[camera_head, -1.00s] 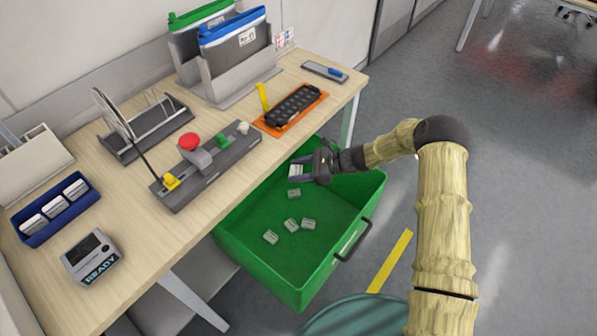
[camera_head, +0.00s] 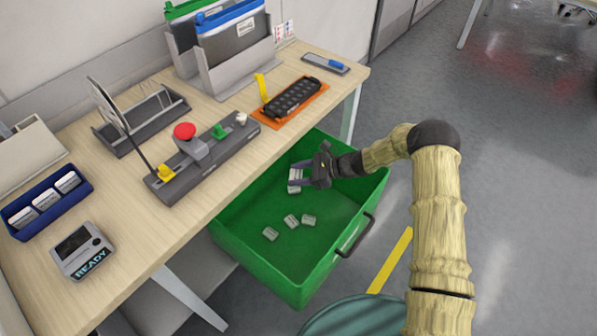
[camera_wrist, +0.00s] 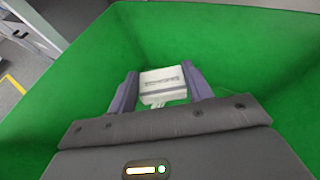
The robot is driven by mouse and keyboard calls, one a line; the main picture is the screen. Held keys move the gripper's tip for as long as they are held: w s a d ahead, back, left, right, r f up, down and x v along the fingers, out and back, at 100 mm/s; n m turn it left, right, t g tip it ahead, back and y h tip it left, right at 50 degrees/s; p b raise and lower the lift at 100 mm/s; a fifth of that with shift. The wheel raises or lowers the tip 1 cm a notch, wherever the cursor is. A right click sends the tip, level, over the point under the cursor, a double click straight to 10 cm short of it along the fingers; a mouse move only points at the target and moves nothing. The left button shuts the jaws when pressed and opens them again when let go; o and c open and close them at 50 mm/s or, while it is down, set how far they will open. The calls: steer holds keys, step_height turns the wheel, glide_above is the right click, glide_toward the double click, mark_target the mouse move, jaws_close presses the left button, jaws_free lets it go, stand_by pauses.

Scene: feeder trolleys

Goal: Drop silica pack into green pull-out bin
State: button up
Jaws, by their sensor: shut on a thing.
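The green pull-out bin (camera_head: 255,262) stands open below the table's front edge; its green wall also shows in the wrist view (camera_wrist: 70,85). My gripper (camera_head: 296,176) is over the far part of the bin, inside its rim. It is shut on a white silica pack (camera_wrist: 162,85), held between the two purplish fingers in the wrist view. Several other small pale packs (camera_head: 291,221) lie on the bin floor. One more pack may be partly hidden below my gripper. I cannot tell how high the held pack is above the floor.
The wooden table (camera_head: 130,240) carries a blue tray of white packs (camera_head: 45,205), a READY device (camera_head: 82,250), a button panel (camera_head: 205,160) and an orange tray (camera_head: 290,105). The bin has a dark front handle (camera_head: 355,238). A round teal object (camera_head: 355,315) is at the bottom.

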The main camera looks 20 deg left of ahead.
steer(key=shift+f, duration=0.2)
steer(key=o, duration=1)
steer(key=shift+d, duration=0.1)
steer(key=v, duration=1.7)
steer(key=shift+b, duration=0.3)
steer(key=shift+d+r, duration=0.1)
